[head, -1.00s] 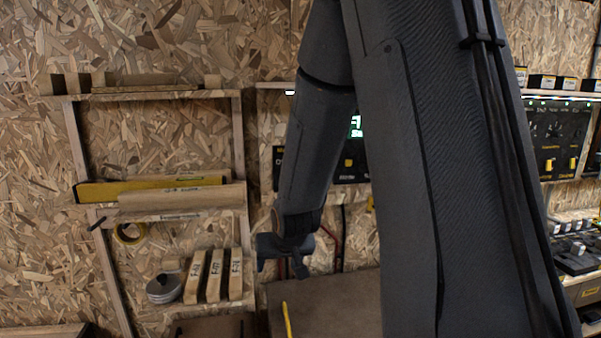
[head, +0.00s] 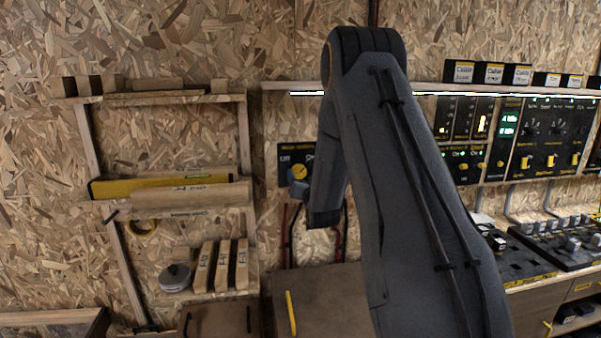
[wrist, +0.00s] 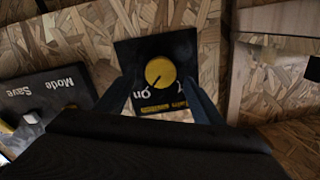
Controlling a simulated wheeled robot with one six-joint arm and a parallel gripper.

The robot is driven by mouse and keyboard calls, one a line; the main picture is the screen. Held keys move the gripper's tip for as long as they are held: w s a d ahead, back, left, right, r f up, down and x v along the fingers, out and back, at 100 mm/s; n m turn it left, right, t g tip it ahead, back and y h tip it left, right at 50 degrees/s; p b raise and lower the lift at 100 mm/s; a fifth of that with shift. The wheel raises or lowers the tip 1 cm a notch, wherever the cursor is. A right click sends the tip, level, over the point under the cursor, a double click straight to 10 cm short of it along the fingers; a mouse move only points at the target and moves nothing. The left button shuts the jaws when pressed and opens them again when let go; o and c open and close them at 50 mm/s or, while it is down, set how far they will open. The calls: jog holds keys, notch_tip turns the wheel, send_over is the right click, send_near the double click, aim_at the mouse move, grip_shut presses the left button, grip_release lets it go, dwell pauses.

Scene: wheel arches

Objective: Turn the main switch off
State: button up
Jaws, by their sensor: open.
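The main switch is a round yellow knob (wrist: 159,72) on a small black panel (wrist: 188,45) on the chipboard wall. In the wrist view it sits between my two dark fingers, with a dark pointer line toward the lower left. My gripper (wrist: 159,82) is open, one finger on each side of the knob; I cannot tell whether they touch it. In the head view the knob (head: 299,172) shows above my gripper (head: 299,188), and the panel's left part reads "Off". My arm hides the panel's right side.
A lit control panel (head: 555,135) is on the right wall, with switch consoles (head: 570,240) below. Wooden shelves (head: 175,215) with boards stand at the left. A brown cabinet (head: 318,300) with a yellow handle is below the switch. A Mode/Save panel (wrist: 48,88) is beside it in the wrist view.

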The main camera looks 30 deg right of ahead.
aim_at(300, 173)
jog(key=shift+p+x, duration=0.4)
jog(key=shift+x, duration=1.45)
jog(key=c, duration=1)
jog(key=shift+c, duration=0.2)
